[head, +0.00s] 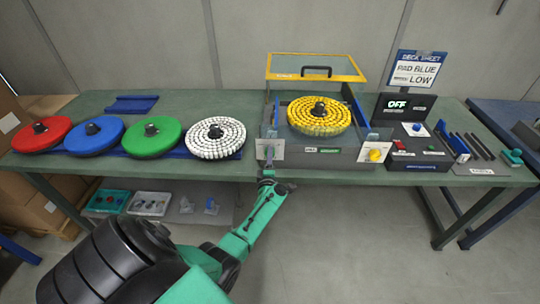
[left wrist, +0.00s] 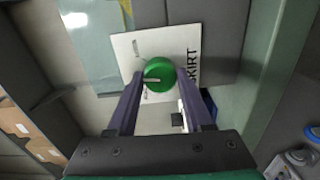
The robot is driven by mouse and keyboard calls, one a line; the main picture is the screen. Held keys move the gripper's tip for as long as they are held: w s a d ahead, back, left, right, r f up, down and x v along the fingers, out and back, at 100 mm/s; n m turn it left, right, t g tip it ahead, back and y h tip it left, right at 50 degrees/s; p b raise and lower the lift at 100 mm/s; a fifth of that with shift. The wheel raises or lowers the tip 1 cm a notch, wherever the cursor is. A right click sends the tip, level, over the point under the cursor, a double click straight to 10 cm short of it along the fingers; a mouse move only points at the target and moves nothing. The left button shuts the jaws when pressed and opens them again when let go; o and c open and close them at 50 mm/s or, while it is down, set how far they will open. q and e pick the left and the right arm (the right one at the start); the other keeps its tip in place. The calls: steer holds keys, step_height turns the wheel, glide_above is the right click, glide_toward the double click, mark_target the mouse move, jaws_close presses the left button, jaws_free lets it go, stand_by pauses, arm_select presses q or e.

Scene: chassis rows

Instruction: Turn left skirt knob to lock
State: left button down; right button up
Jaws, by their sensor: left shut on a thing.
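The left skirt knob is a round green knob (left wrist: 159,73) with a white pointer line, on a white plate (left wrist: 187,53) lettered "SKIRT". In the left wrist view the pointer points left. Small marks on the plate are too small to read. My left gripper (left wrist: 161,88) has its two fingers on either side of the knob, shut on it. In the head view the left gripper (head: 268,173) is at the front left of the grey machine, below the white plate (head: 263,150), and hides most of the knob. My right gripper is not in view.
A yellow knob (head: 376,155) is on the machine's front right. A yellow-pad disc (head: 320,115) lies inside under a raised yellow-framed lid (head: 316,67). Red, blue, green and white discs line the bench to the left. A sign (head: 417,70) and display reading OFF (head: 398,104) stand right.

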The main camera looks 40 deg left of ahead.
arm_select(q)
steer(key=shift+a+m+p, duration=0.1)
steer(key=shift+m+p, duration=0.55)
steer(key=shift+m, duration=2.65)
steer(key=shift+c, duration=1.5)
jaws_free()
